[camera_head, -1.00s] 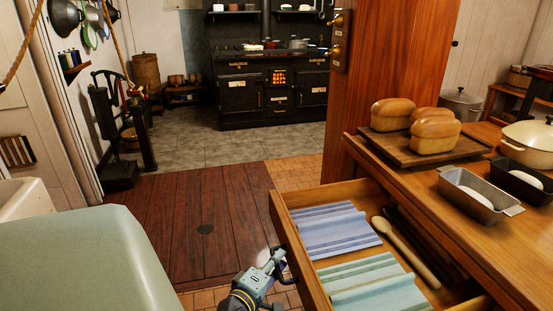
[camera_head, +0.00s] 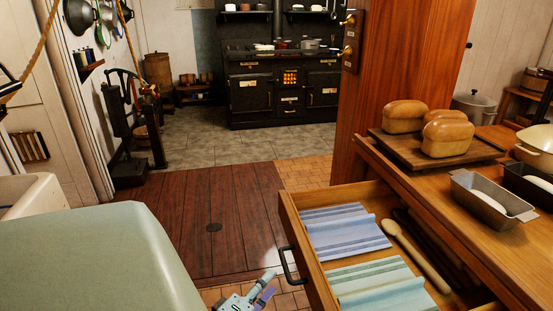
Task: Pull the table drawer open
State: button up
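The table drawer (camera_head: 298,235) stands pulled well out from the wooden table (camera_head: 385,172) at the right. Inside lie a blue striped cloth (camera_head: 345,231), a green striped cloth (camera_head: 375,285), a wooden spoon (camera_head: 415,255) and dark utensils partly in shadow.
A pale green rounded surface (camera_head: 90,255) fills the lower left, leaving a floor gap before the drawer. On the table are loaves on a board (camera_head: 425,150) and loaf tins (camera_head: 485,200). A black stove (camera_head: 285,90) stands at the back.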

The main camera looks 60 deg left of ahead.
jog(key=shift+v, duration=1.4)
